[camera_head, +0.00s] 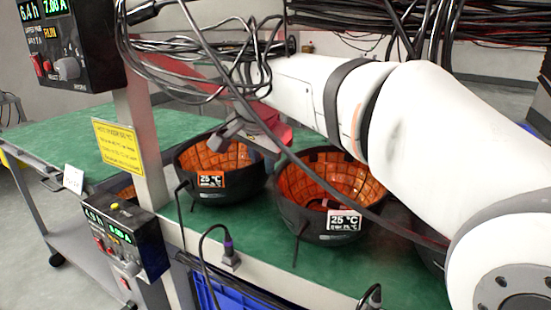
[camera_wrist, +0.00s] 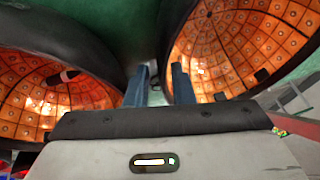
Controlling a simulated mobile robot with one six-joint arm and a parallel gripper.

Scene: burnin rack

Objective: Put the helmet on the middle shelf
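Two black bowl-shaped helmets with orange tiled linings sit open side up on a green shelf (camera_head: 262,222) in the head view: a left helmet (camera_head: 222,193) and a right helmet (camera_head: 318,224), each with a "25 °C" label. My gripper (camera_head: 232,138) is over the rear rim area of the left helmet, partly hidden by cables and my arm. In the wrist view my gripper (camera_wrist: 160,84) has its two blue-grey fingers apart, with no helmet visibly held. Orange linings show on both sides; the right finger overlaps a dark rim, and contact cannot be told.
Black cables (camera_head: 205,70) hang around my arm and across the helmets. A post with a yellow sign (camera_head: 118,146) and control boxes (camera_head: 125,243) stands at the front left. A blue crate (camera_head: 222,291) is below the shelf. A green-topped cart (camera_head: 60,140) is at left.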

